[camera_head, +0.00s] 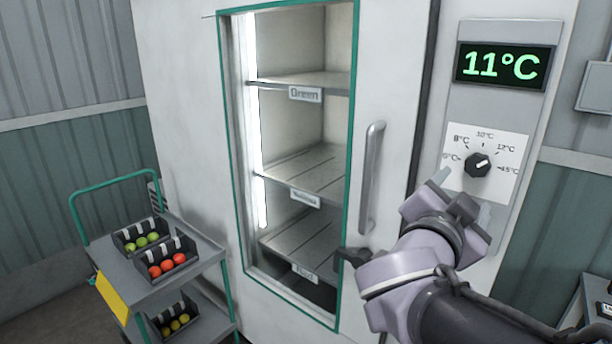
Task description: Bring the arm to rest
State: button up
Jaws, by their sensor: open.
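My gripper (462,196) is at the end of my arm, raised on the right in front of the cold cabinet's control panel. Its two fingers are apart and nothing shows between them. It is just below a black temperature knob (478,165) on a white dial plate (487,150). I cannot tell whether the fingers touch the panel. The green display (501,66) above reads 11°C.
The cabinet door (375,180) has a vertical handle and a window onto shelves, the top one labelled Green. At left a trolley (185,268) carries trays of green (142,241) and red tomatoes (167,266), with yellowish ones (176,324) below. A bench edge shows at lower right.

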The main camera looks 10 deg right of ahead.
jog(key=v, duration=0.2)
jog(key=shift+s+a, duration=0.25)
jog(key=shift+a, duration=0.1)
jog(key=w+a+f+n+t+y, duration=0.1)
jog(key=a+f+n+y, duration=0.2)
jog(key=a+n+y, duration=0.35)
jog(key=w+a+f+n+t+y, duration=0.1)
jog(key=a+f+n+t+y, duration=0.15)
jog(key=a+y, duration=0.65)
jog(key=s+a+f+n+g, duration=0.1)
jog(key=s+a+f+g, duration=0.1)
jog(key=s+f+g, duration=0.2)
jog(key=s+a+f+n+g, duration=0.2)
jog(key=s+f+g, duration=0.3)
jog(key=s+f, duration=0.5)
jog(key=shift+s+a, duration=0.6)
jog(key=shift+a, duration=0.05)
jog(key=shift+f+g, duration=0.15)
jog(key=shift+g, duration=0.1)
